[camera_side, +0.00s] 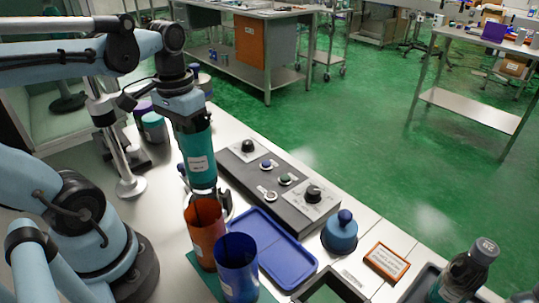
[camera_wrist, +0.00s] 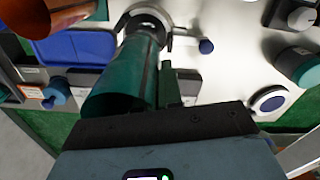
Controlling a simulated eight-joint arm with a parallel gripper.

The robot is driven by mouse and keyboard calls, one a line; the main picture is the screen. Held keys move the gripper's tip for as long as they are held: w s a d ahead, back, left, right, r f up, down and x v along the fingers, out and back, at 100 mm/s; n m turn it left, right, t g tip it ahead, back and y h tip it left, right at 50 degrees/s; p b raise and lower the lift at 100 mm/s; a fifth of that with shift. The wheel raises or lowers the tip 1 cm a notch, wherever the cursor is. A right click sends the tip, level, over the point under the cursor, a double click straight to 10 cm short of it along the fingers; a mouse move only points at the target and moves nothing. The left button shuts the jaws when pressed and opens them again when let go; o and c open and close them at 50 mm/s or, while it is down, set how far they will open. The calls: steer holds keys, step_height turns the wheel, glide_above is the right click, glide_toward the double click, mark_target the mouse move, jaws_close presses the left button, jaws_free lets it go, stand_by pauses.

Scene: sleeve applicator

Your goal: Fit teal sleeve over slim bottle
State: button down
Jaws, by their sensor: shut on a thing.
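In the side view my gripper (camera_side: 187,108) points down and is shut on the teal sleeve (camera_side: 198,150), a dark teal tube with a white label. The sleeve hangs about upright, with a dark band at its lower end. In the wrist view the sleeve (camera_wrist: 132,75) runs from my gripper (camera_wrist: 165,95) toward a metal ring holder (camera_wrist: 125,22). The holder (camera_side: 225,204) stands just below the sleeve in the side view. I cannot tell whether a slim bottle is inside or under the sleeve. A dark bottle (camera_side: 466,268) with a grey cap stands at the lower right.
An open orange-brown tube (camera_side: 204,235) and a blue tube (camera_side: 237,265) stand close in front of the sleeve. A blue tray (camera_side: 275,245), a control panel (camera_side: 280,190) and a blue-knobbed pot (camera_side: 340,235) lie to the right. Jars (camera_side: 153,126) stand behind left.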

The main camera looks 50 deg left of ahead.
steer(key=shift+f, duration=0.25)
steer(key=c, duration=0.8)
jaws_free()
steer(key=shift+r, duration=5.55)
steer(key=w+d+f+m+t, duration=0.1)
steer(key=w+d+f+t, duration=0.1)
steer(key=f, duration=0.2)
steer(key=w+d+f+m+t, duration=0.1)
steer(key=w+d+f+t, duration=0.1)
steer(key=w+f, duration=0.1)
steer(key=w+d+f+m+t, duration=0.1)
steer(key=w+d+f+t, duration=0.1)
steer(key=f, duration=0.3)
steer(key=shift+w+d+t, duration=0.15)
steer(key=shift+d+t, duration=0.3)
steer(key=shift+t, duration=0.15)
